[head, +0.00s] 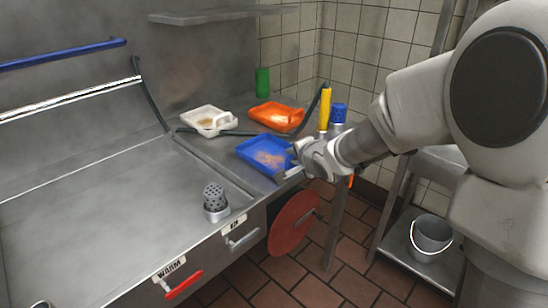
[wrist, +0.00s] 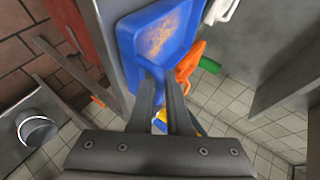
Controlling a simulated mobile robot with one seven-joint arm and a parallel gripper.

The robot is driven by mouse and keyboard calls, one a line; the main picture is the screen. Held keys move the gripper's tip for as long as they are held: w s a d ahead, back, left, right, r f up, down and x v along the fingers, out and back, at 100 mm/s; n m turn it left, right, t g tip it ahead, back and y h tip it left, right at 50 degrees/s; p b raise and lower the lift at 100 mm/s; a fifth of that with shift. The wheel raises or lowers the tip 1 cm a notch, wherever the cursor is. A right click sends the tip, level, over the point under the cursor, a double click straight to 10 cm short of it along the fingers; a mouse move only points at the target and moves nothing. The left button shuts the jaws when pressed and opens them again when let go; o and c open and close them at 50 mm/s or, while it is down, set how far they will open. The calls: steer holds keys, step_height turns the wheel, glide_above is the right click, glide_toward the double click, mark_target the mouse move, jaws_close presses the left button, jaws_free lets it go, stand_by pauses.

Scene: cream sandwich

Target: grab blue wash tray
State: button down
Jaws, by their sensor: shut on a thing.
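The blue wash tray (head: 258,150) lies on the metal counter at the right end of the sink, with a brownish stain on its inside. Its near right end meets my gripper (head: 292,160). In the wrist view the tray (wrist: 180,35) is ahead of the fingers, and its narrow end runs between them. My gripper (wrist: 160,82) is shut on that end. The tray looks flat on the counter; I cannot tell whether it is lifted at all.
An orange tray (head: 277,115) and a white tray (head: 207,119) lie behind the blue one. A green cup (head: 262,80) stands at the back. A yellow-handled hose (head: 325,108) and a blue-topped thing (head: 338,113) stand close to my gripper. A bucket (head: 431,238) is below right.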

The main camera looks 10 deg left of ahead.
steer(key=shift+r, duration=0.1)
stand_by(0.5)
step_height(320, 180, up, 10)
steer(key=p, duration=0.7)
